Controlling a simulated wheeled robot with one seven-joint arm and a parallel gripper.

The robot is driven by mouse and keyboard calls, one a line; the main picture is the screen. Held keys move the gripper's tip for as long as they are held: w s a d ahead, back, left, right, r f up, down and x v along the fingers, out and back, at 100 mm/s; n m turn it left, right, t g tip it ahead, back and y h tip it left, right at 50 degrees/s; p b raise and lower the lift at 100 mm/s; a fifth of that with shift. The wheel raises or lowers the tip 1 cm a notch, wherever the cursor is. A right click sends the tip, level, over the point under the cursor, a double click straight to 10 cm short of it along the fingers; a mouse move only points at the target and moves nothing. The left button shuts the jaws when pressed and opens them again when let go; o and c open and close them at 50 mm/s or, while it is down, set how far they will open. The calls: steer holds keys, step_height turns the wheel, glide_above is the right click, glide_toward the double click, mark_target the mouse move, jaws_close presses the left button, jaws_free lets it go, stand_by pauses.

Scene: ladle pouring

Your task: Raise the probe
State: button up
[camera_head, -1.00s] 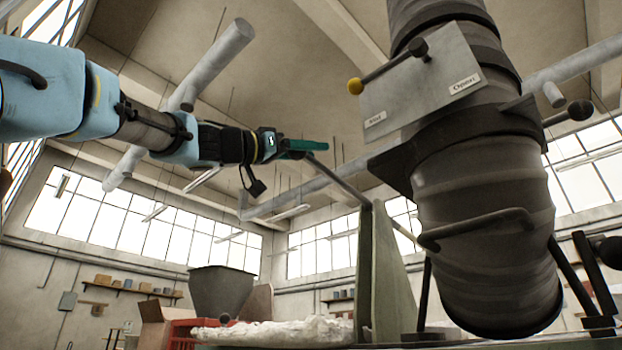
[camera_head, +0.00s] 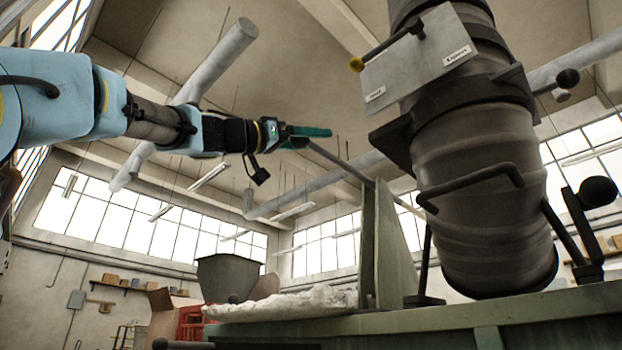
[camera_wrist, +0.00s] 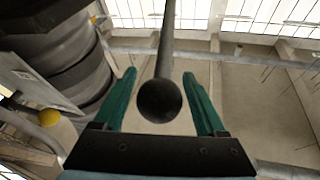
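The probe appears to be a thin grey rod (camera_head: 345,165) with a black ball end (camera_wrist: 159,101). In the head view it slopes down to the right from my gripper (camera_head: 312,133) past two upright green-grey plates (camera_head: 385,245). In the wrist view my gripper (camera_wrist: 159,75) has its teal fingers spread, one on each side of the ball and rod. Narrow gaps show beside the ball, so I see no clear contact. The rod runs away from the camera between the fingertips.
A large dark ribbed vessel (camera_head: 470,170) hangs close on the right, with a metal plate (camera_head: 418,62) and a yellow knob (camera_head: 356,64). Black ball levers (camera_head: 597,192) stand right of it. A green bench (camera_head: 450,320) runs along the bottom right.

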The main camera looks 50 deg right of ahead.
steer(key=shift+o, duration=0.4)
steer(key=shift+a, duration=0.1)
steer(key=shift+w+a+f, duration=0.1)
steer(key=shift+a+f, duration=0.1)
steer(key=shift+a, duration=0.05)
steer(key=b+v, duration=0.5)
steer(key=v, duration=0.5)
steer(key=shift+r, duration=0.1)
